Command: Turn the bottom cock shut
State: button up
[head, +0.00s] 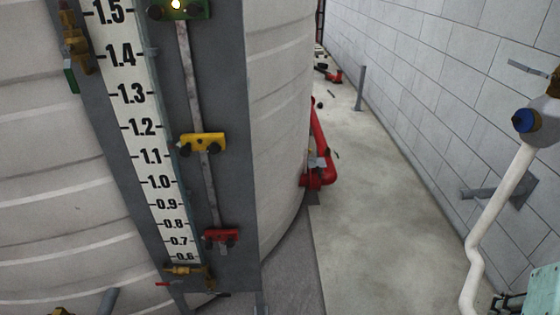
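The bottom cock (184,270) is a small brass fitting at the foot of the level scale (150,150), low in the head view. The lever's exact setting is too small to tell. A second brass cock (75,45) with a green handle (71,78) sits at the upper left, beside the scale. My gripper is not in view.
The scale is on a dark grey panel with green, yellow (203,142) and red (221,237) blocks, against a pale ribbed tank (285,110). A red pipe (322,160) stands behind it. A white pipe (495,205) stands at right.

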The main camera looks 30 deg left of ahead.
aim_at(161, 285)
jog(key=u, duration=1.3)
jog(key=j+u, duration=0.15)
jog(key=u, duration=0.3)
jog(key=i+j+u, duration=0.1)
jog(key=u, duration=0.4)
jog(key=i+j, duration=0.55)
jog(key=i, duration=0.15)
